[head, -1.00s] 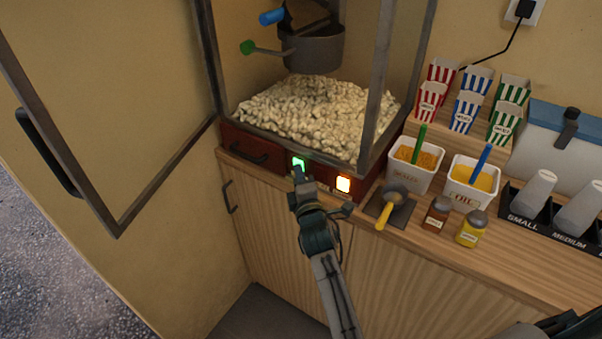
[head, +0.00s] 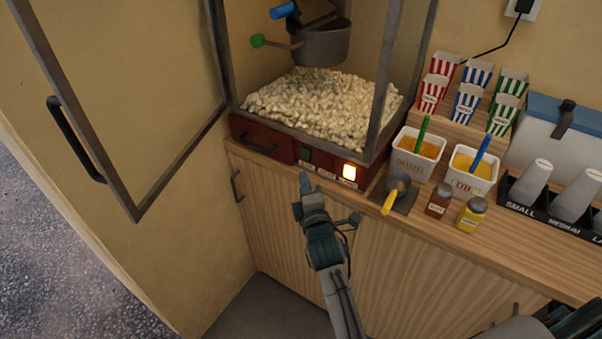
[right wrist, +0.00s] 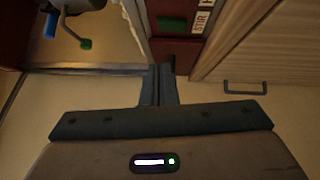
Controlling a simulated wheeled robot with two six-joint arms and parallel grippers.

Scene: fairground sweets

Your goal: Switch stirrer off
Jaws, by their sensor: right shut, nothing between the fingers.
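My left gripper is not in view.
Above the popcorn, a kettle (head: 322,46) hangs with a green-knobbed handle. The glass door (head: 95,150) stands open at left. On the counter, a scoop (head: 391,200), tubs (head: 416,158), shakers (head: 471,214) and striped boxes (head: 466,103) stand right of the machine.

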